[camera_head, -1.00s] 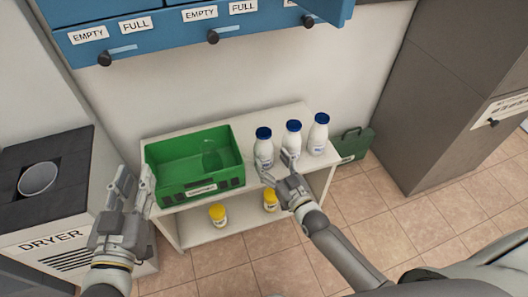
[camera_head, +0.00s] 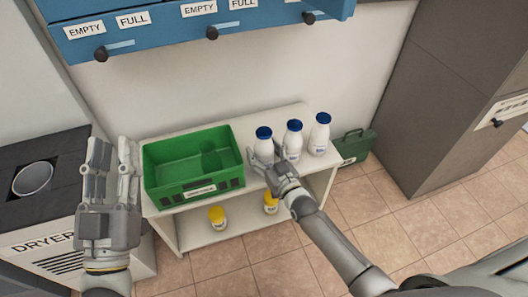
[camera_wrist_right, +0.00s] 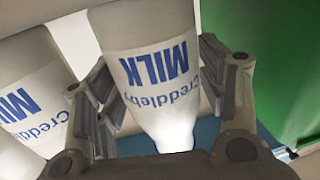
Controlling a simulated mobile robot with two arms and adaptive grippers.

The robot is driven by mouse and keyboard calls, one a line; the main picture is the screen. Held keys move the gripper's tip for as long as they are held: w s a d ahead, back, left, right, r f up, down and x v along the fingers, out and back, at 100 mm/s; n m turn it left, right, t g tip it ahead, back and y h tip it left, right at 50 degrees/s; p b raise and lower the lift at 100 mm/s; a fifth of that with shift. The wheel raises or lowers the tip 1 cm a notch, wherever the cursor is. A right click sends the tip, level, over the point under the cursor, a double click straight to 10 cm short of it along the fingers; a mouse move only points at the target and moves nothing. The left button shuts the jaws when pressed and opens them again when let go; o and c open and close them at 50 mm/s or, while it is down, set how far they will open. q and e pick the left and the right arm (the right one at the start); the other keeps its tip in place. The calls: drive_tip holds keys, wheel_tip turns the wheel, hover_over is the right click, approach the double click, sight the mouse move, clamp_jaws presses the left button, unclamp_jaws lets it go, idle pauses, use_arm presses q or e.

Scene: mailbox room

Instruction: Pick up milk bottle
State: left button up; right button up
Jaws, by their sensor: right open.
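Three white milk bottles with blue caps stand in a row on the shelf top. The left bottle (camera_head: 264,142) is nearest the green crate; the middle bottle (camera_head: 292,140) and right bottle (camera_head: 319,134) stand beside it. My right gripper (camera_head: 265,160) is open at the left bottle. In the right wrist view the fingers (camera_wrist_right: 165,95) stand on either side of a bottle labelled MILK (camera_wrist_right: 150,45), with a gap visible beside it. A second bottle (camera_wrist_right: 25,95) is left of the fingers there. My left gripper (camera_head: 113,165) is open and empty, left of the crate.
The green crate (camera_head: 190,191) sits on the left of the white shelf unit (camera_head: 205,236). Two yellow-lidded jars (camera_head: 217,217) stand on its lower shelf. A dryer (camera_head: 45,222) is at left, a grey cabinet (camera_head: 430,90) at right. Blue mailboxes (camera_head: 150,35) hang above.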

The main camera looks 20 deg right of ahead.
drive_tip(key=c, duration=1.2)
drive_tip(key=shift+r, duration=0.1)
drive_tip(key=shift+r, duration=0.15)
